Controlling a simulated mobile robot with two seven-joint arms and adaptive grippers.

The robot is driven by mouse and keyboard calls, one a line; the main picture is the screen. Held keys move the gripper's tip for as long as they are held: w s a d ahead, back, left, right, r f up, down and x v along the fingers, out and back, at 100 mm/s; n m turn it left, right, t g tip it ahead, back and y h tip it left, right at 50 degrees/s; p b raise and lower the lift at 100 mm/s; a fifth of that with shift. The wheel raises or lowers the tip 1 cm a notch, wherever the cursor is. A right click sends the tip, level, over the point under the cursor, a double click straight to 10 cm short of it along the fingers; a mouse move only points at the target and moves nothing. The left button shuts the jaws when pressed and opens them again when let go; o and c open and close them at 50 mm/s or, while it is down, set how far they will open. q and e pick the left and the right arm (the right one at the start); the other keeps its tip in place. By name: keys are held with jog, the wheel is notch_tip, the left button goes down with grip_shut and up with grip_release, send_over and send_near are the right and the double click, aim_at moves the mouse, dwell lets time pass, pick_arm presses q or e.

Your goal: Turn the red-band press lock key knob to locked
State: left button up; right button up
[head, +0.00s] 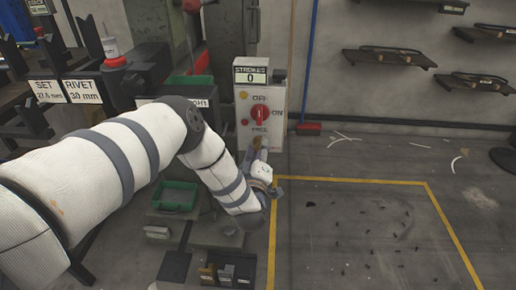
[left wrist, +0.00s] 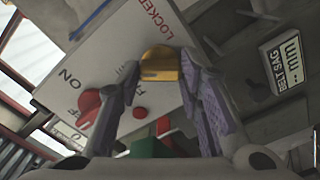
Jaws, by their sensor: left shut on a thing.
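The press's white control panel (head: 272,95) stands at the centre of the head view, with a "STROKES 0" display, OFF, ON and FREE labels and a red rotary knob (head: 260,113). My left gripper (head: 259,149) is at the panel's lower part, below the FREE label. In the left wrist view, a gold key knob (left wrist: 160,65) sits between the fingertips of my left gripper (left wrist: 158,72), which is shut on it. The word LOCKED is printed near the knob there. The knob's exact pointing direction is hard to tell. My right gripper is not in view.
A green tray (head: 174,196) sits low, left of my forearm. A yellow floor line (head: 350,181) bounds an open area at right. Wall shelves (head: 389,58) hang at the back right. A red-ended blue pole (head: 308,128) stands right of the panel.

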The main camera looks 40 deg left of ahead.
pick_arm(q)
jog(key=shift+m+p, duration=0.8)
jog(key=shift+m, duration=4.6)
jog(key=o, duration=1.2)
jog(key=shift+c, duration=0.2)
jog(key=v, duration=1.2)
jog(key=shift+s, duration=0.1)
